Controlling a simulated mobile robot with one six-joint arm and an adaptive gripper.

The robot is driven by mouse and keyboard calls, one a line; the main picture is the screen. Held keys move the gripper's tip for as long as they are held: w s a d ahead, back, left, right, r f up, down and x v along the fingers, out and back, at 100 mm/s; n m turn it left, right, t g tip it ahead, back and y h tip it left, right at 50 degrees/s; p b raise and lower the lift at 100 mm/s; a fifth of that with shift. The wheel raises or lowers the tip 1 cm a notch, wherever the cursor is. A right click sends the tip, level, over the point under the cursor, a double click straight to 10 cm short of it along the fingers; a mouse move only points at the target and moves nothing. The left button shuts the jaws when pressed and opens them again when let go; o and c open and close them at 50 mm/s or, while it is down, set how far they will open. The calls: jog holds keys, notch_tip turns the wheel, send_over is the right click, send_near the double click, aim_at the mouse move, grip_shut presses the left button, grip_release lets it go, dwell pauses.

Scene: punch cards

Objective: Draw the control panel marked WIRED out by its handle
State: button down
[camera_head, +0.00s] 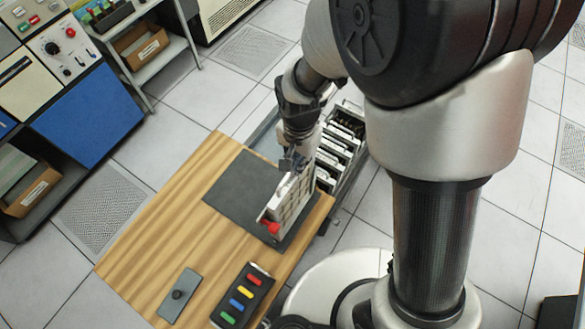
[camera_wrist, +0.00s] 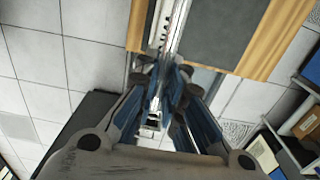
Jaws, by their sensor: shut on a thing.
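I cannot read any WIRED mark. My gripper (camera_head: 292,162) is at the panel's far end, shut on it. In the wrist view my fingers (camera_wrist: 166,82) close at the near end of a narrow grey strip with dark marks (camera_wrist: 165,25), which is the panel and its frame seen from above. The handle is hidden between the fingers.
A rack (camera_head: 347,122) of several white-labelled panels stands just right of the table. A dark mat (camera_head: 235,182) lies left of the panel. Shelves stand at left.

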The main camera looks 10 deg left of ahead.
notch_tip(320, 180, up, 22)
jog(key=p, duration=1)
jog(key=shift+f+p, duration=0.2)
jog(key=shift+p, duration=0.15)
dwell(0.8)
jog(key=shift+w+a, duration=0.1)
